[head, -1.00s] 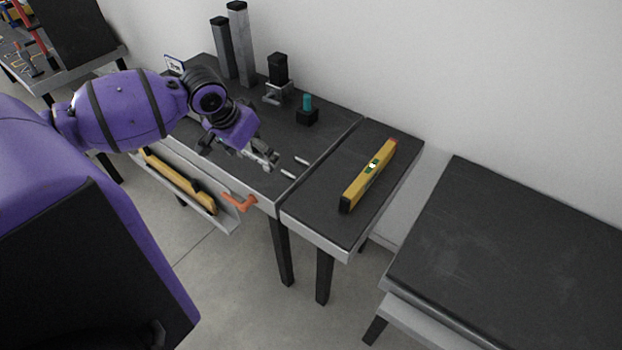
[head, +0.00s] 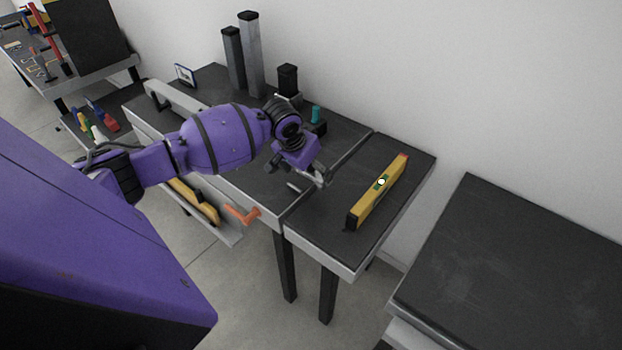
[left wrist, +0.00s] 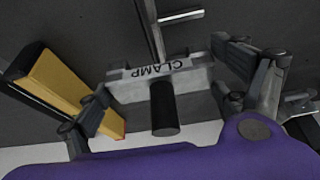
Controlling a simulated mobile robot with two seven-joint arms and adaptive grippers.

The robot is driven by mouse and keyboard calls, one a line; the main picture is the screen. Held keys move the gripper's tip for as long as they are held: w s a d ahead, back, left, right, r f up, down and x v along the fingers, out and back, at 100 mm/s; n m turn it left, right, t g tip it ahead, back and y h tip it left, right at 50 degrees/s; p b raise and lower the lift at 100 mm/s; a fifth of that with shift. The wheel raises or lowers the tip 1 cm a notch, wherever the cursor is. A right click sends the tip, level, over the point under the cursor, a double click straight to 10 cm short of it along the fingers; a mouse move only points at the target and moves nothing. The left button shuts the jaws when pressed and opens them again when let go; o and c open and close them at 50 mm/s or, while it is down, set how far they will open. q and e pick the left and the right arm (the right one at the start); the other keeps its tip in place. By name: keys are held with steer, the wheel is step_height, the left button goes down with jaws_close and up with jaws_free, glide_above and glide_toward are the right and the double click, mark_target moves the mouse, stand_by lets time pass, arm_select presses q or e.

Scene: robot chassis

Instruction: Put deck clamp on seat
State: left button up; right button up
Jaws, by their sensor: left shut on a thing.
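My left gripper (head: 310,176) is low over the dark workbench, near the seam between its main top and the right-hand section. In the left wrist view my left gripper (left wrist: 165,92) is shut on the deck clamp (left wrist: 122,88), a grey metal piece lettered CLAMP with a black cylinder standing out from it. In the head view the clamp is small and mostly hidden by the gripper. I cannot tell whether it touches the bench. I cannot make out which part is the seat. My right gripper is not in view.
A yellow spirit level (head: 366,208) lies right of the gripper; it also shows in the left wrist view (left wrist: 62,80). A silver pin (head: 293,187) lies by the seam. Tall posts (head: 251,60), a black-topped piece (head: 288,78) and a teal peg (head: 315,114) stand behind. An orange handle (head: 243,215) juts at the front.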

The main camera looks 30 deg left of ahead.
mark_target(311, 179)
arm_select(q)
steer(key=f, duration=0.3)
steer(key=shift+w+d+f, duration=0.1)
steer(key=shift+w+f, duration=0.1)
steer(key=shift+f, duration=0.05)
steer(key=shift+r, duration=0.1)
steer(key=shift+f, duration=0.6)
steer(key=o, duration=1)
steer(key=shift+s, duration=0.15)
steer(key=shift+o, duration=1.3)
steer(key=shift+f, duration=0.2)
steer(key=shift+r, duration=0.1)
